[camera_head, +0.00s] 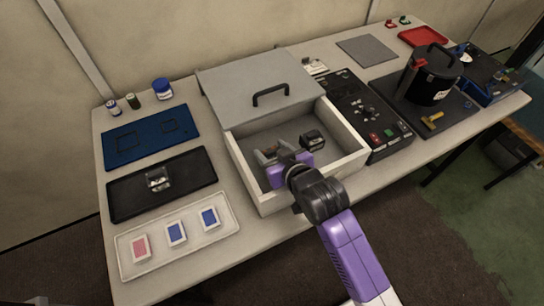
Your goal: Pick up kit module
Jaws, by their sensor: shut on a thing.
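My gripper (268,153) reaches down into the open pale box (349,163) at the middle of the table. Its jaws are shut on a small grey-brown thing, apparently the kit module; my purple wrist and the fingers hide most of it. I cannot tell whether it touches the box floor. A second small dark module (312,140) lies in the box to the right of my gripper, apart from it.
The box's grey lid (235,90) with a black handle is behind the opening. A black control panel (375,125) is close on the right. On the left are a black tray (195,165), a blue mat (185,120) and a white tray (190,250) with cards. A black pot (430,85) stands farther right.

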